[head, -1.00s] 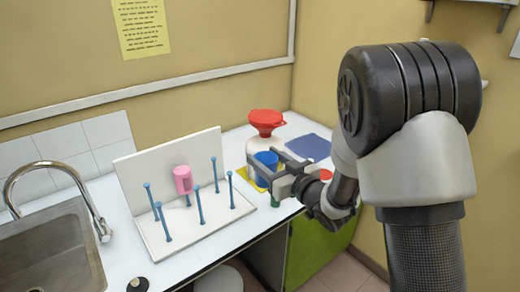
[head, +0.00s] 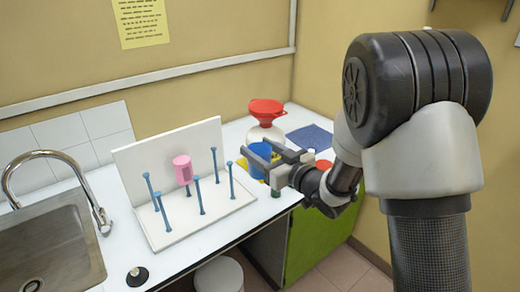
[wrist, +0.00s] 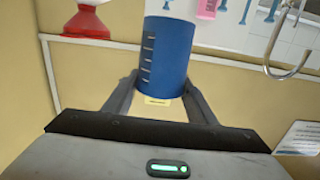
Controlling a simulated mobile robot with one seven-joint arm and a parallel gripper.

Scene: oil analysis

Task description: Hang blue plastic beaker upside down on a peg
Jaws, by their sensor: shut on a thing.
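The blue plastic beaker (head: 260,158) is held between the two fingers of my gripper (head: 258,160), to the right of the peg rack in the head view. In the wrist view the beaker (wrist: 168,58) fills the space between the fingers (wrist: 160,92), its graduation marks facing the camera. I cannot tell which way its mouth points. A white rack (head: 172,148) with several blue pegs (head: 231,180) stands on the counter. A pink beaker (head: 183,170) hangs on one rear peg; the front pegs are bare.
A red funnel (head: 267,110) on a white bottle (head: 265,133) stands behind my gripper. A dark blue mat (head: 312,138) lies at the right rear. A sink (head: 45,255) with a curved tap (head: 60,158) is left of the rack. A black stopper (head: 137,276) lies at the front edge.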

